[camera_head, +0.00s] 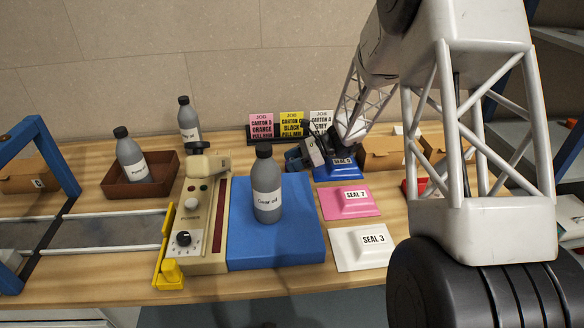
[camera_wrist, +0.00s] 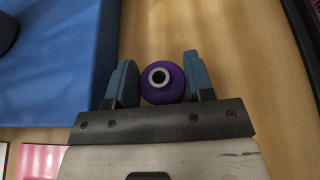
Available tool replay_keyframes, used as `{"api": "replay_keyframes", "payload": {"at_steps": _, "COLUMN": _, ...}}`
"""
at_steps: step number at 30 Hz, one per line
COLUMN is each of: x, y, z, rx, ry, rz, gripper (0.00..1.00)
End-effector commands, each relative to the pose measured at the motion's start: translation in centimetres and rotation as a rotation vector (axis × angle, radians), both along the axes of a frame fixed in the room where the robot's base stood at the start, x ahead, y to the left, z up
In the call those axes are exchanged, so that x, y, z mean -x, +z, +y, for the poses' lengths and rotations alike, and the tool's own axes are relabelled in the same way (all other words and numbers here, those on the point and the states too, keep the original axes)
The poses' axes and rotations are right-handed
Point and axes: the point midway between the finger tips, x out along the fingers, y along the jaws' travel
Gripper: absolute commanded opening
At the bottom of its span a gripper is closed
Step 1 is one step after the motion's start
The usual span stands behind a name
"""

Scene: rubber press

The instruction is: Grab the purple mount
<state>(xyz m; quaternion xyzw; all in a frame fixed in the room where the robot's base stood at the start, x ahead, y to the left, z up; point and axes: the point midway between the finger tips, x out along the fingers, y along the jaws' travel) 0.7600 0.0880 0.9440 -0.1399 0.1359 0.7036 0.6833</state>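The purple mount (camera_wrist: 162,92) is a round purple piece with a dark hole ringed in pale grey at its top. In the wrist view it sits between the two blue-grey fingers of my gripper (camera_wrist: 162,80), with both fingers against its sides and wood behind it. In the head view my gripper (camera_head: 296,158) is low over the bench, just behind the blue pad and left of the blue SEAL 5 block. I cannot make out the mount in the head view; whether it is off the bench is unclear.
A grey bottle (camera_head: 267,192) stands on the blue pad (camera_head: 250,245). The pink SEAL 7 (camera_head: 335,208) and white SEAL 3 (camera_head: 350,257) blocks lie to its right. A cream control box (camera_head: 200,245) is on the left. Job cards (camera_head: 291,124) stand behind my gripper.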

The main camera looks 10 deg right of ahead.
Motion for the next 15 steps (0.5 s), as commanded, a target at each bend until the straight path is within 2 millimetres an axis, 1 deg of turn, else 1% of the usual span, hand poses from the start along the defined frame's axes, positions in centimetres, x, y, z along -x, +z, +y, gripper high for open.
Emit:
{"api": "replay_keyframes", "payload": {"at_steps": 1, "x": 0.00, "y": 0.00, "z": 0.00, "rx": 0.000, "ry": 0.000, "rz": 0.000, "gripper": 0.40}}
{"api": "replay_keyframes", "payload": {"at_steps": 3, "x": 0.00, "y": 0.00, "z": 0.00, "rx": 0.000, "ry": 0.000, "rz": 0.000, "gripper": 0.29}}
{"api": "replay_keyframes", "payload": {"at_steps": 5, "x": 0.00, "y": 0.00, "z": 0.00, "rx": 0.000, "ry": 0.000, "rz": 0.000, "gripper": 0.21}}
{"api": "replay_keyframes", "payload": {"at_steps": 15, "x": -0.02, "y": 0.31, "z": 0.00, "rx": 0.000, "ry": 0.000, "rz": -0.001, "gripper": 0.21}}
